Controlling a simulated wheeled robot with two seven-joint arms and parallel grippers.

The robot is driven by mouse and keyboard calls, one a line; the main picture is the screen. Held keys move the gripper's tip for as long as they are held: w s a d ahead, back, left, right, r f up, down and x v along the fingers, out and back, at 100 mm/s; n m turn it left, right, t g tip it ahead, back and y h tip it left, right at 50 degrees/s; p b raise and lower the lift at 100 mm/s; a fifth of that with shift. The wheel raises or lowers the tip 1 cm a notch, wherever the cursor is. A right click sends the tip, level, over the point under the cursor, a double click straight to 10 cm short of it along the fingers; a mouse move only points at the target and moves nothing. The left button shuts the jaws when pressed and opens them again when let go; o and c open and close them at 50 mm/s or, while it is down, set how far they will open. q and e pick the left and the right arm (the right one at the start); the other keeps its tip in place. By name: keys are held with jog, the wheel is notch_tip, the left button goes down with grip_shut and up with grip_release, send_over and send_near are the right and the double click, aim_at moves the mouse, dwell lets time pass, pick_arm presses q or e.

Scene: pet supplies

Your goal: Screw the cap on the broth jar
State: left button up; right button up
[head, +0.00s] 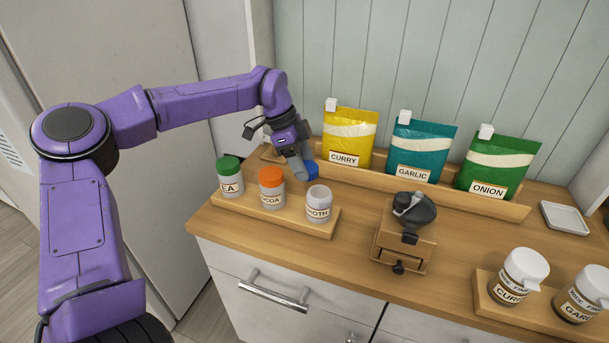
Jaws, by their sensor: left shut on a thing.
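The broth jar (319,206) stands upright and uncapped at the right end of a wooden tray, its label partly readable as "OTH". My left gripper (302,168) is shut on a blue cap (310,170). It holds the cap behind and slightly left of the broth jar's mouth, apart from the jar. The gripper partly hides the cap. Whether the cap touches the counter behind cannot be told. My right gripper is not in view.
Beside the broth jar on the tray (247,204) stand an orange-capped jar (271,188) and a green-capped jar (230,177). Curry (349,135), garlic and onion pouches stand in a rack behind. A grinder (405,235) stands to the right, with white-capped jars (519,279) farther right.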

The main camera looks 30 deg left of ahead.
pick_arm(q)
jog(key=s+d+r+b, duration=0.2)
jog(key=s+d+r, duration=0.1)
jog(key=s, duration=0.3)
jog(key=shift+s+d, duration=0.3)
jog(key=shift+d, duration=0.1)
jog(key=shift+r, duration=0.1)
